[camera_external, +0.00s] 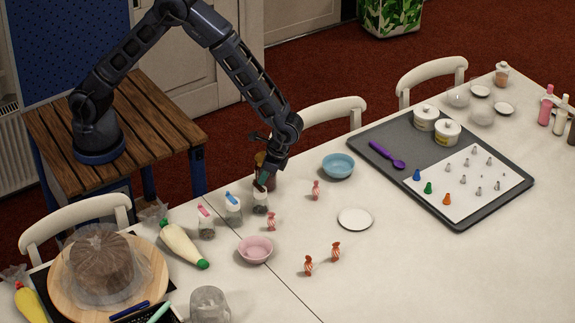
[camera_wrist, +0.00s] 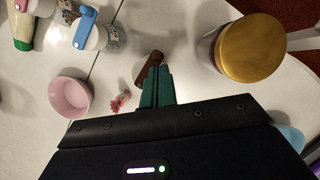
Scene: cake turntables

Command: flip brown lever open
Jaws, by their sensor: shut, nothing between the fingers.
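The brown lever (camera_wrist: 149,67) shows in the wrist view as a dark brown bar just beyond my fingertips, angled up to the right. It belongs to a small clear shaker jar (camera_external: 260,202) in the external view, where my gripper hides much of its top. My gripper (camera_external: 264,181) points down over this jar. In the wrist view its green fingers (camera_wrist: 157,80) are together with nothing between them, and overlap the lever's near end. I cannot tell whether they touch it. The jar's body is mostly hidden in the wrist view.
A jar with a gold lid (camera_wrist: 252,48) stands close on the right in the wrist view. Jars with a blue lever (camera_external: 233,199) and a pink lever (camera_external: 204,212) stand to the left. A pink bowl (camera_external: 256,249), blue bowl (camera_external: 338,166) and wrapped candies (camera_external: 271,222) are nearby.

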